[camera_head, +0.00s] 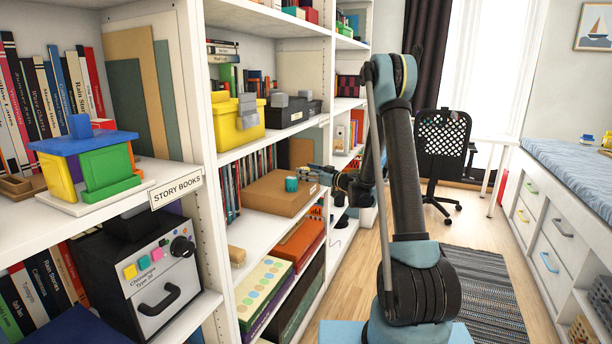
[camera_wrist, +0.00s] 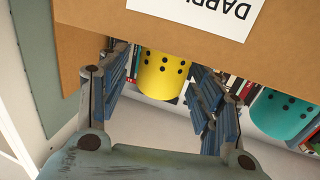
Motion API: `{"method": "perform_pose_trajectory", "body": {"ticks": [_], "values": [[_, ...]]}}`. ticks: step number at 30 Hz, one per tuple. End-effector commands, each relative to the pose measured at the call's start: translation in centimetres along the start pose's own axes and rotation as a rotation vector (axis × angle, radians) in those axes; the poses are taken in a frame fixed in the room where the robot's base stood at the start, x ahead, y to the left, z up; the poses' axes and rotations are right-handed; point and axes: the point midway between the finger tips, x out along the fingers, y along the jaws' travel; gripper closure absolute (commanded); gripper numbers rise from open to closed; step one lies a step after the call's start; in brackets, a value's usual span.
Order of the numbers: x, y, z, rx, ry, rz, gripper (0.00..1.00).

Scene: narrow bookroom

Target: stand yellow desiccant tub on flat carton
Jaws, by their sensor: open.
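In the wrist view the yellow desiccant tub (camera_wrist: 162,73) with dark dots is between the two fingers of my gripper (camera_wrist: 165,112). The fingers are open, with a gap on both sides of the tub. The tub borders the flat brown carton (camera_wrist: 85,55); its base contact is not clear. In the head view the carton (camera_head: 262,194) lies on a middle shelf, and my gripper (camera_head: 318,170) reaches in from the right at its top. I cannot make out the yellow tub there. A teal tub (camera_head: 291,184) stands on the carton; it also shows beside my fingers in the wrist view (camera_wrist: 280,115).
Shelf uprights (camera_head: 200,110) and the shelf above with a yellow bin (camera_head: 235,122) bound the space. An orange box (camera_head: 298,240) and a spotted box (camera_head: 262,287) lie below. A black chair (camera_head: 442,150) stands behind my arm.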

Motion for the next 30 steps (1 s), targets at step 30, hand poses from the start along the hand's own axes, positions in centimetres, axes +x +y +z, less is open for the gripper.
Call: {"method": "perform_pose_trajectory", "body": {"ticks": [30], "values": [[-11.9,-3.0,-1.7,0.068,-0.124,-0.027,0.40]]}}
